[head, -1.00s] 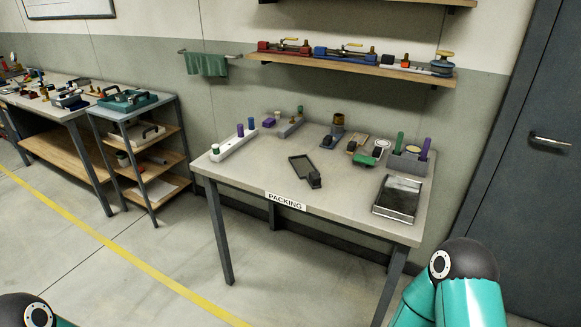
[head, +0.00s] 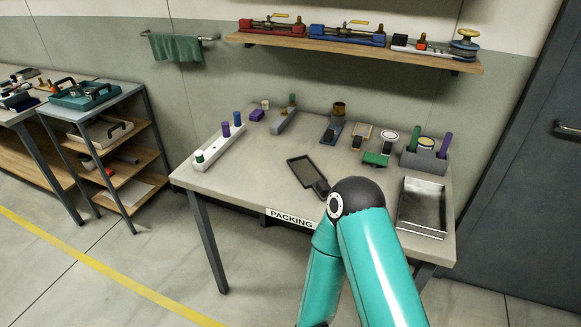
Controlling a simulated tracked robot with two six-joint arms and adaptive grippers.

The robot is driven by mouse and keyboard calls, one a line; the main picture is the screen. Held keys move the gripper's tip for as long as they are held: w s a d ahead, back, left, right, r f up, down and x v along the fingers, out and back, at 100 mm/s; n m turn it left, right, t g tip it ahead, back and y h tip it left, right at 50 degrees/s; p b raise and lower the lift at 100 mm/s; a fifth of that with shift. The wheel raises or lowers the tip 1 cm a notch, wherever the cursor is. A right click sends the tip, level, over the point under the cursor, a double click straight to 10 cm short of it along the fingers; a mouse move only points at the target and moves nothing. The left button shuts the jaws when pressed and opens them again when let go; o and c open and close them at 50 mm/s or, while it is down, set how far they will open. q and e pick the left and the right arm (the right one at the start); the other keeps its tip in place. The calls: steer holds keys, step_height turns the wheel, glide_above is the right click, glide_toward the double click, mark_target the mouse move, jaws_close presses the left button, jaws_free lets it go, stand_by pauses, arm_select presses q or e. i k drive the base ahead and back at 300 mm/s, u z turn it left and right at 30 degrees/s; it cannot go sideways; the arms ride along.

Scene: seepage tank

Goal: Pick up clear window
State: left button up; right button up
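No thing on the packing table (head: 240,176) is plainly a clear window. A flat dark framed piece (head: 306,171) with a greyish middle and a block at its near right end lies near the table's middle; I cannot tell whether it is the window or a tool. A shallow metal tray (head: 421,229) stands at the right front and looks empty. One of my teal arms rises in front of the table's front edge and hides part of it. Neither of my grippers is in view.
A white rack (head: 213,152) with coloured pegs stands at the left. Several small fixtures, a green-based piece (head: 375,159) and a grey holder (head: 425,158) line the back. A wall shelf (head: 350,54) holds valve assemblies. The table's front left is clear.

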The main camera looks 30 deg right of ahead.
mark_target(307, 173)
steer(key=z, duration=0.2)
steer(key=i, duration=0.75)
steer(key=z, duration=0.6)
